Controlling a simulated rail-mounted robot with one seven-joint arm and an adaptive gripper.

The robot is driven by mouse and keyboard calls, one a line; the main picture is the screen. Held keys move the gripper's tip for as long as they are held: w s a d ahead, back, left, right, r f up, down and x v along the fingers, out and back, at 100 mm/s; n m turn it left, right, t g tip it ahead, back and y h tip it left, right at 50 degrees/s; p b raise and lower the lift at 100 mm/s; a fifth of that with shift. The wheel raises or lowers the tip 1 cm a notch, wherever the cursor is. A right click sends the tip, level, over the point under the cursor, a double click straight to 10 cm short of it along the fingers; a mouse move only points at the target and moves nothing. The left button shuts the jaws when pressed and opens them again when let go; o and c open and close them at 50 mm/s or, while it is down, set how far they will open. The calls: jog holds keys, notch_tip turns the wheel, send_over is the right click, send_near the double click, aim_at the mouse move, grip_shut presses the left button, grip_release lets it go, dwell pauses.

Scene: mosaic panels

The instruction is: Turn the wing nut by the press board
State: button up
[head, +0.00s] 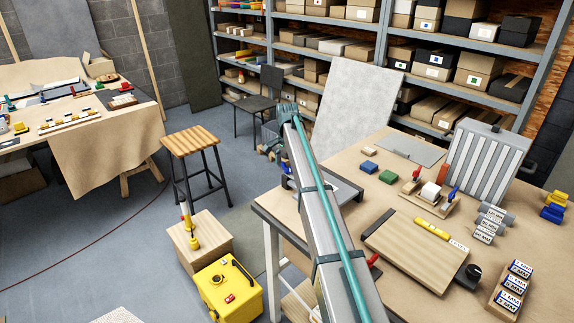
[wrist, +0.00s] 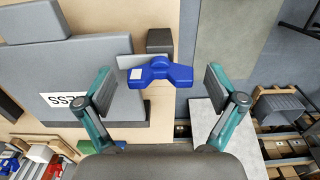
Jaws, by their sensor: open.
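A blue wing nut (wrist: 165,73) shows in the wrist view, with a broad wing on each side and a small pale patch on its left wing. It sits next to a grey block (wrist: 85,92) with a white label. My gripper (wrist: 160,82) is open, with one finger to the left of the wing nut and the other to its right. I cannot tell which part is the press board.
A stool (head: 190,142) and a yellow case (head: 230,290) stand on the floor to the left.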

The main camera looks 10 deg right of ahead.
jog(key=shift+c, duration=0.4)
jog(key=c, duration=1.1)
jog(key=shift+o, duration=0.2)
jog(key=n+b, duration=0.1)
jog(key=n, duration=0.3)
jog(key=shift+n+b, duration=0.3)
jog(key=shift+b, duration=0.05)
jog(key=n+b, duration=0.1)
jog(key=n, duration=0.3)
jog(key=shift+n, duration=0.3)
jog(key=n+b, duration=0.1)
jog(key=n, duration=0.3)
jog(key=shift+n, duration=2.4)
